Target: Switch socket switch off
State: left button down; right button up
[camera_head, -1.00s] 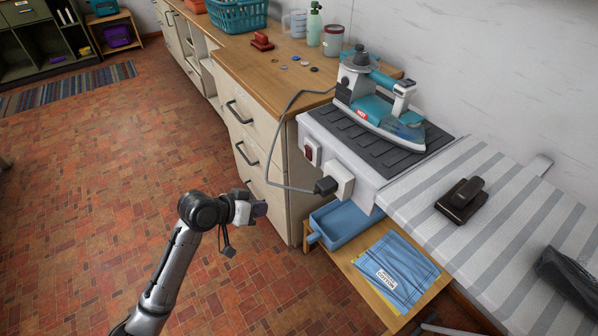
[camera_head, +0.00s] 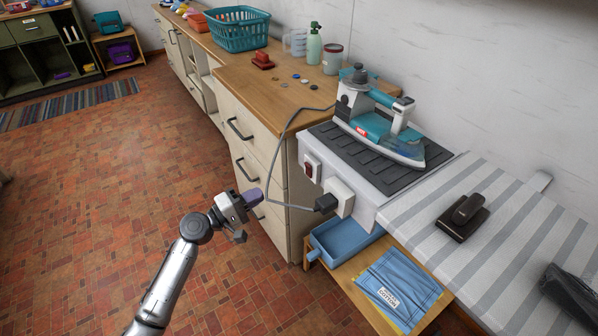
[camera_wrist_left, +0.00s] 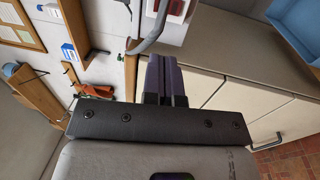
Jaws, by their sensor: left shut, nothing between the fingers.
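The socket switch (camera_head: 309,168) is a dark red rocker on a white plate, on the front side of the ironing board's pale end box. What looks like its red rocker and white plate (camera_wrist_left: 174,8) shows at the top edge in the left wrist view, partly cut off. My left gripper (camera_head: 254,196) is shut and empty, to the left of and below the switch, apart from it. Its purple fingertips (camera_wrist_left: 167,75) lie together in the left wrist view, pointing towards the plate. The rocker's exact tilt is too small to tell. My right gripper is not in view.
A black plug (camera_head: 326,203) sits in a white socket (camera_head: 342,196) right of the switch. Its grey cable (camera_head: 273,165) loops between my gripper and the drawers. A teal iron (camera_head: 378,125) stands above on a dark rest. A blue tray (camera_head: 338,240) is below.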

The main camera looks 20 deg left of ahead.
aim_at(306, 168)
pick_arm(q)
jog(key=b+x, duration=0.3)
jog(key=x, duration=0.9)
jog(key=shift+d+b, duration=0.1)
jog(key=shift+b, duration=0.2)
jog(key=shift+x, duration=0.95)
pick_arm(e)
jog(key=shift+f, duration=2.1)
pick_arm(q)
jog(key=shift+r, duration=0.1)
